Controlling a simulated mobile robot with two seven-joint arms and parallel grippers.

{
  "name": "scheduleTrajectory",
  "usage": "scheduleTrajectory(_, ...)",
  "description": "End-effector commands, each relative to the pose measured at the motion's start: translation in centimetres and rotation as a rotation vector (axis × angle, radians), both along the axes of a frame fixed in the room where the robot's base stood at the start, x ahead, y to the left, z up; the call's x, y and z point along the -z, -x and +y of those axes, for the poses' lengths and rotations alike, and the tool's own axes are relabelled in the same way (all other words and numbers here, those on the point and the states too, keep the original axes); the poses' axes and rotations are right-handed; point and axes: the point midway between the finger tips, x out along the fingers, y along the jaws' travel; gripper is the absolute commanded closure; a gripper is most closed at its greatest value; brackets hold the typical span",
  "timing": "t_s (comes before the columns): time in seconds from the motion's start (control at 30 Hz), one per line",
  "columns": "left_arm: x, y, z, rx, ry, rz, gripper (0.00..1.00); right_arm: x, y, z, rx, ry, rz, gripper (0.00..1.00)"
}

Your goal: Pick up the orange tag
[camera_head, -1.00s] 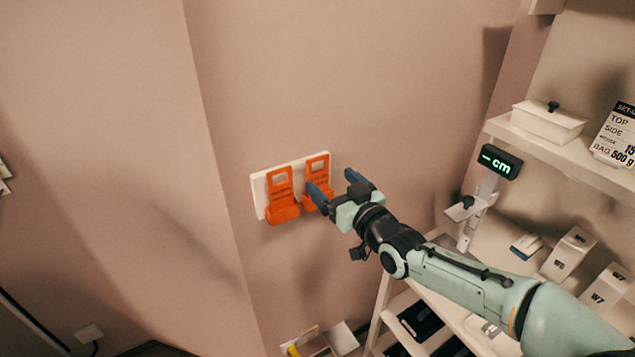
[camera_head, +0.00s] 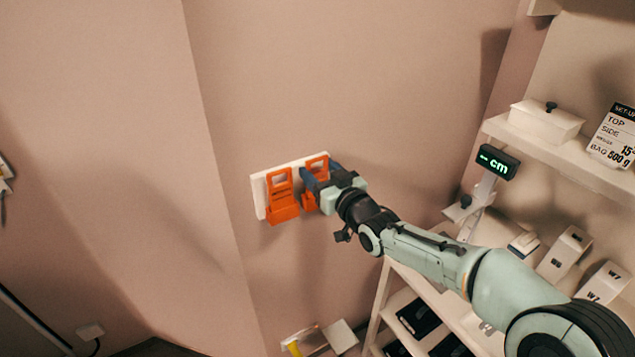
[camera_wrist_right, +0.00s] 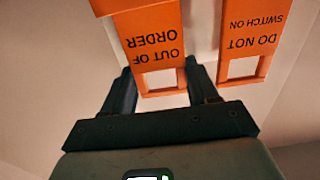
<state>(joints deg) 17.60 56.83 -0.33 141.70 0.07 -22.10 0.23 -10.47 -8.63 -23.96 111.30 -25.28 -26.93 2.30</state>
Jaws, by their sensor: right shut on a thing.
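Two orange tags hang side by side on a white wall plate (camera_head: 258,196) in the head view. My right gripper is at the right-hand tag (camera_head: 309,203) and hides much of it. In the right wrist view this tag (camera_wrist_right: 152,45) appears upside down, reads "OUT OF ORDER" and sits between the two fingers. My right gripper (camera_head: 317,179) is shut on it, and the tag is still at the plate. The other tag (camera_head: 281,200) hangs to the left, free of the gripper. In the wrist view it (camera_wrist_right: 250,38) reads "DO NOT SWITCH ON". My left gripper is not in view.
A white shelf unit (camera_head: 555,152) stands at the right. It holds a lidded box (camera_head: 546,122), a printed sign (camera_head: 613,137), a green "cm" display (camera_head: 497,161) and white blocks (camera_head: 564,254). Bare wall lies around the plate.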

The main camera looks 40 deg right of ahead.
Motion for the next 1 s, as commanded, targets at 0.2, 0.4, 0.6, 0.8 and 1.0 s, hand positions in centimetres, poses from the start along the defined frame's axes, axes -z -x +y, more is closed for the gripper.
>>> scheduleTrajectory(0.2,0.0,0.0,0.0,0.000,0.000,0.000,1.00,-0.3,0.0,0.0,0.000,0.000,-0.001,0.70)
scheduleTrajectory(0.4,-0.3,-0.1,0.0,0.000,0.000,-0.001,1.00,-2.5,0.0,0.0,0.001,0.001,-0.005,0.70)
scheduleTrajectory(0.6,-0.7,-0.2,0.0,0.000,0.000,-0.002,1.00,-6.6,0.1,0.0,0.000,0.001,-0.008,0.70)
scheduleTrajectory(0.8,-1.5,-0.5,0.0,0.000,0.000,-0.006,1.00,-12.0,0.0,0.0,-0.001,0.000,-0.007,0.70)
scheduleTrajectory(1.0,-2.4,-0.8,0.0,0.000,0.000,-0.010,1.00,-16.6,0.0,0.1,-0.002,0.000,-0.005,0.70)
